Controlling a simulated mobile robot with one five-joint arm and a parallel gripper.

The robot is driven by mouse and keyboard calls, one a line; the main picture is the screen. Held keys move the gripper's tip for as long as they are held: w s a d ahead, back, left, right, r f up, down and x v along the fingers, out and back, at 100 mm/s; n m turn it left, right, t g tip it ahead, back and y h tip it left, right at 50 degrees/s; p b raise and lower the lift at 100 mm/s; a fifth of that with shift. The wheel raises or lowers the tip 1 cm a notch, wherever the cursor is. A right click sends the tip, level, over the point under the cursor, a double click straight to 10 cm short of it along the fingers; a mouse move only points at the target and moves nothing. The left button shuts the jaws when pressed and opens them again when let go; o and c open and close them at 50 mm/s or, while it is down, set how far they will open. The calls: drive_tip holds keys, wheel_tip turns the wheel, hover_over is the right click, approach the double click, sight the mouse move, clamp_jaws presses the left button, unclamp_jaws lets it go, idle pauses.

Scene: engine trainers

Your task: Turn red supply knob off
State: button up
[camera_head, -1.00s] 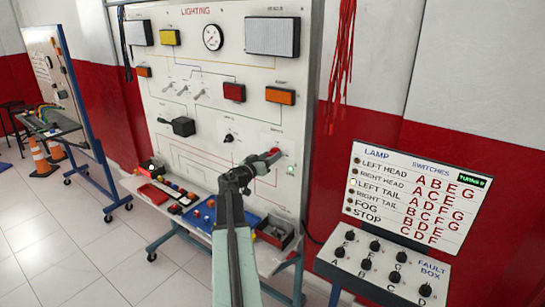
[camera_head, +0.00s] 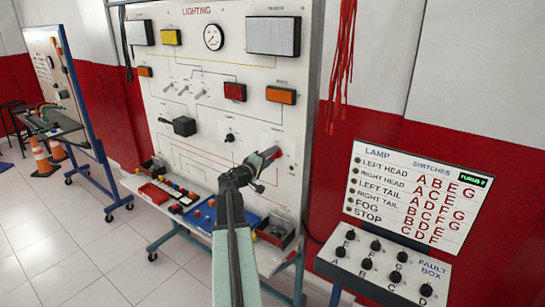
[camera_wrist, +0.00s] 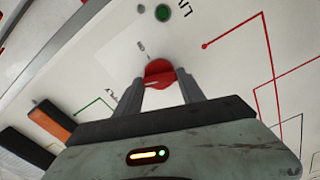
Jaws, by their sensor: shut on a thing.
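The red supply knob (camera_wrist: 160,70) sits between my two fingertips in the wrist view, on the white panel. My gripper (camera_wrist: 160,84) is shut on it. In the head view the red knob (camera_head: 272,151) shows at the end of my gripper (camera_head: 267,157), at the lower right of the lighting board (camera_head: 205,125). The fingers partly hide it there. A round green lamp (camera_wrist: 162,12) beside the knob looks dark. I cannot read the knob's marks.
A fault box (camera_head: 385,270) with several black knobs stands at the right. A tray (camera_head: 272,232) and a shelf with coloured parts lie below the board. A black knob (camera_head: 229,138) is left of the red one. Another board stands at the far left.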

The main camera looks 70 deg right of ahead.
drive_tip(key=shift+a+f+n, duration=0.1)
drive_tip(key=shift+f+n, duration=0.05)
drive_tip(key=shift+n, duration=1.75)
drive_tip(key=o, duration=1.4)
drive_tip(key=shift+w, duration=0.1)
drive_tip(key=shift+c, duration=0.2)
drive_tip(key=v, duration=0.7)
drive_tip(key=shift+a, duration=0.4)
